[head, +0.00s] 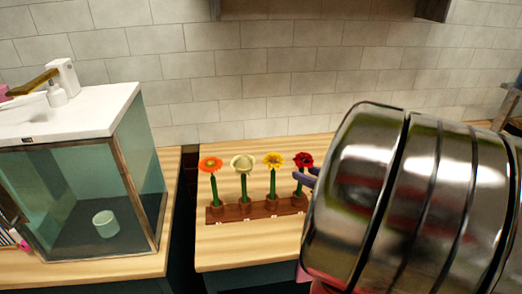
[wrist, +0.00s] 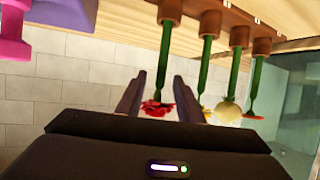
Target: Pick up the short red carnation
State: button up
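The short red carnation (head: 304,159) stands upright at the right end of a row of flowers in a brown wooden rack (head: 228,214). In the wrist view, which looks upside down, its red head (wrist: 157,108) and green stem (wrist: 164,55) show between the fingers. My gripper (wrist: 159,78) is open, one finger on each side of the carnation, with a gap visible around the stem. In the head view its purple-grey fingertips (head: 305,178) show at the carnation's stem, just below the head. My shiny arm hides the area to the right.
Left of the carnation stand a yellow flower (head: 273,160), a cream flower (head: 243,163) and an orange flower (head: 210,163). The yellow one is close to a finger. A glass-sided cabinet (head: 139,185) with a cup (head: 106,223) inside stands left. Pink and purple objects (wrist: 12,35) show in the wrist view.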

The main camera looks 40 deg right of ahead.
jog(key=shift+x, duration=1.15)
jog(key=x, duration=0.5)
jog(key=shift+f, duration=0.25)
jog(key=shift+a, duration=0.1)
jog(key=shift+c, duration=0.3)
grip_shut()
